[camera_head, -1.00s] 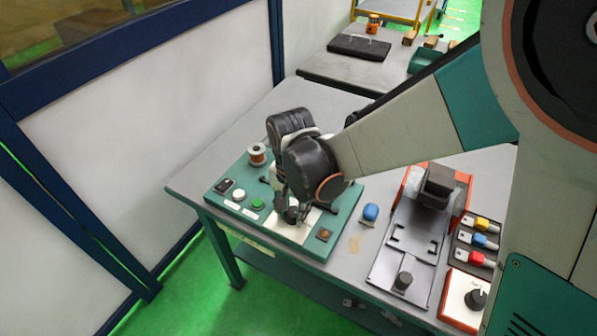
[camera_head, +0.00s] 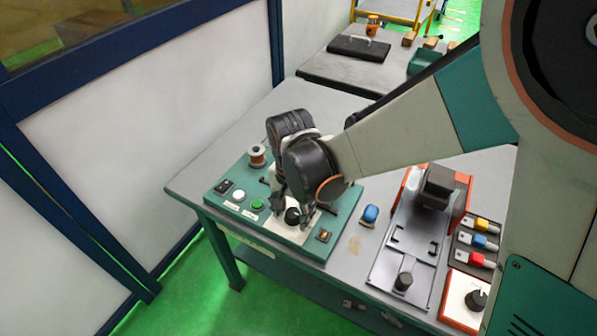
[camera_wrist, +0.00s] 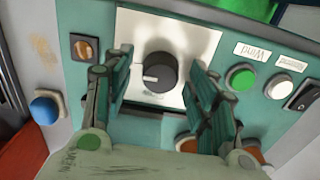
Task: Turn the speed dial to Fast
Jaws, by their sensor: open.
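The speed dial (camera_head: 292,216) is a black round knob on a white plate on the green panel. In the wrist view the dial (camera_wrist: 160,73) has a white pointer mark toward the picture's left; markings on its plate are too small to read. My gripper (camera_head: 293,208) is open over the plate. In the wrist view my gripper's fingers (camera_wrist: 161,80) stand on either side of the dial, with a visible gap to it on both sides.
The green panel (camera_head: 340,220) also carries a green button (camera_head: 257,203), a white button (camera_head: 239,195), a black switch (camera_head: 224,186), an amber square (camera_head: 323,235) and a copper spool (camera_head: 257,156). A blue knob (camera_head: 370,213) and a second black dial (camera_head: 476,299) stand to the right.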

